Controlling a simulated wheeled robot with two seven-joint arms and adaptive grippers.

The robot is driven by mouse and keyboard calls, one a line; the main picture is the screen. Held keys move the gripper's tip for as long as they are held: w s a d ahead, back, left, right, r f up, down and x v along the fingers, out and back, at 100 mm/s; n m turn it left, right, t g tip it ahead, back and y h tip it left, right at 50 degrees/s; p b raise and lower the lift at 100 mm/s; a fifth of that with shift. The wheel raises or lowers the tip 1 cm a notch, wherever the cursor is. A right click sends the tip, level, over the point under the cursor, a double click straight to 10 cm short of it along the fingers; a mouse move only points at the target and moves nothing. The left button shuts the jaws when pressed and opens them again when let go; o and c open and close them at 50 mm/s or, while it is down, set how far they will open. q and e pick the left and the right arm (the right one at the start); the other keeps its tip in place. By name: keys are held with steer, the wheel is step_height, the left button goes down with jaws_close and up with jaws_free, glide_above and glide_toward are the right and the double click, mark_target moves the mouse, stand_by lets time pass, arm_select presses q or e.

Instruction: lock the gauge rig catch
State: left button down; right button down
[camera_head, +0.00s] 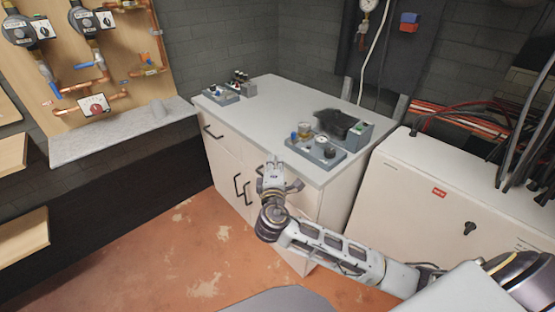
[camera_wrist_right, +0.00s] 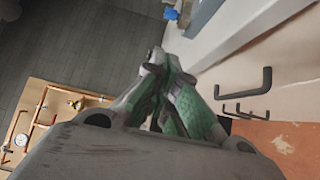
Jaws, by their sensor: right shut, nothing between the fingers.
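A grey rig with round gauges and a blue knob, likely the gauge rig (camera_head: 316,152), stands on the front right part of the white cabinet top (camera_head: 268,102). Its catch is too small to make out. My right gripper (camera_head: 273,166) is in front of the cabinet's front edge, left of and apart from the rig. In the right wrist view its green-padded fingers (camera_wrist_right: 166,68) are shut with nothing between them. My left gripper is in neither view.
A second grey unit (camera_head: 222,94) stands at the cabinet's back left. A dark object (camera_head: 338,122) lies behind the rig. Black handles (camera_head: 212,132) stick out of the cabinet front. A cream electrical box (camera_head: 430,190) stands at the right. The cabinet top's middle is clear.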

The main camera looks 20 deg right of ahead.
mark_target(295, 135)
steer(key=x, duration=0.3)
steer(key=d+x, duration=0.1)
steer(key=x, duration=0.6)
steer(key=shift+s+d, duration=0.1)
steer(key=shift+d, duration=0.4)
steer(key=shift+w+d, duration=0.25)
steer(key=shift+d, duration=0.45)
